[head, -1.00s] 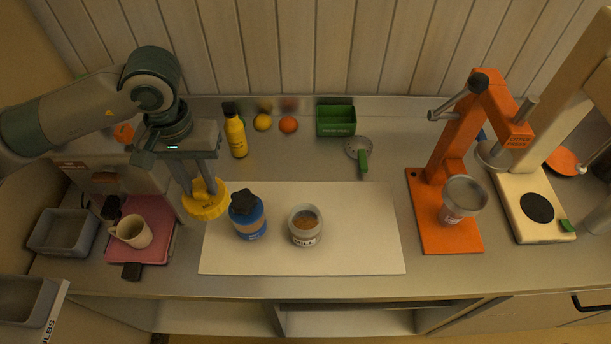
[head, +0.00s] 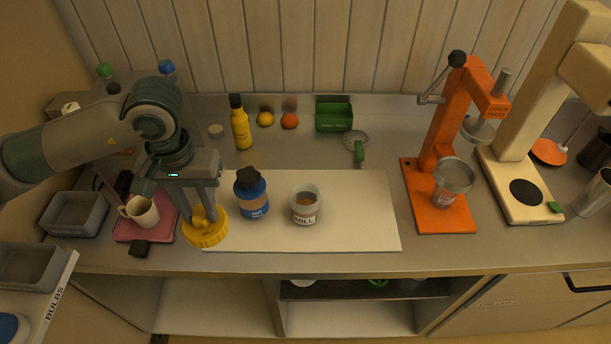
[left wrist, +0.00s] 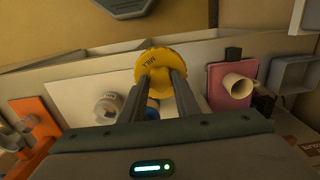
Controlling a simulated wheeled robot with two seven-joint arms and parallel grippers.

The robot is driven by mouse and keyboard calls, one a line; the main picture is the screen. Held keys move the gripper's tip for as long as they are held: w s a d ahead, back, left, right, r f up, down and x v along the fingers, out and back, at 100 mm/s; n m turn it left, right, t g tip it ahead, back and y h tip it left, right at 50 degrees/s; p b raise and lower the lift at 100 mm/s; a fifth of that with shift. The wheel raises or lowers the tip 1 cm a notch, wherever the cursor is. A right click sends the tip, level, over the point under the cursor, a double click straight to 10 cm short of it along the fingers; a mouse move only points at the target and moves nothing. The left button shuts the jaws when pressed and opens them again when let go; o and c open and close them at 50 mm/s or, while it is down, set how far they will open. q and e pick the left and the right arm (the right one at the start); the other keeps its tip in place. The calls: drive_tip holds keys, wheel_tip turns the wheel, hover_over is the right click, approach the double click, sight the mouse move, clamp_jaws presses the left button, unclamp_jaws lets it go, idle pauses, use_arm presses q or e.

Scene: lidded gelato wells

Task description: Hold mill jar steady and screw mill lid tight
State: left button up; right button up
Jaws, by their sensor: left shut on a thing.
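The mill jar (head: 305,208) is a clear jar with a white MILL label and brown contents. It stands upright and open on the white mat (head: 350,232); it also shows in the left wrist view (left wrist: 108,106). The mill lid (head: 206,232) is a yellow, ridged disc. My left gripper (head: 203,216) is shut on the lid and holds it at the mat's left end, left of the jar and apart from it. In the left wrist view the lid (left wrist: 160,62) sits between the fingertips with its lettering showing. My right gripper is not in view.
A blue jar with a dark top (head: 251,196) stands between the lid and the mill jar. A pink board (head: 150,228) with a cream mug (head: 142,211) is left of the lid. An orange press (head: 440,190) stands to the right. The mat right of the mill jar is clear.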

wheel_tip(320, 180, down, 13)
drive_tip(key=b, duration=1.2)
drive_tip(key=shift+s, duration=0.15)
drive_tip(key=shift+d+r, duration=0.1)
